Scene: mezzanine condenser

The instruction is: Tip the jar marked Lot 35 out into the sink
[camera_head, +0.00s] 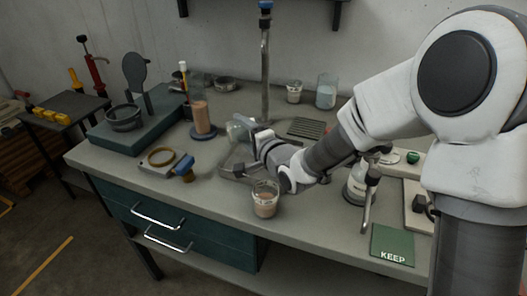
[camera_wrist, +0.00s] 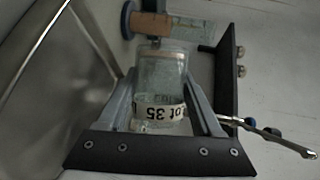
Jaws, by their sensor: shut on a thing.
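My gripper (camera_wrist: 155,105) is shut on a clear glass jar (camera_wrist: 160,75) whose white band reads "Lot 35". In the head view the jar (camera_head: 237,131) is held at the end of my arm, tilted well over, above the back left part of the sink (camera_head: 232,170). The glass looks clear; I cannot tell whether anything is left inside. The sink's metal basin (camera_wrist: 65,75) fills the left of the wrist view. My wrist and forearm hide much of the sink in the head view.
A tall cylinder of pinkish-brown stuff (camera_head: 201,117) on a blue base stands left of the sink. A small jar with brown contents (camera_head: 265,200) stands at the front edge. Behind are a tap (camera_head: 265,70) and two jars. A green "KEEP" mat (camera_head: 392,245) lies front right.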

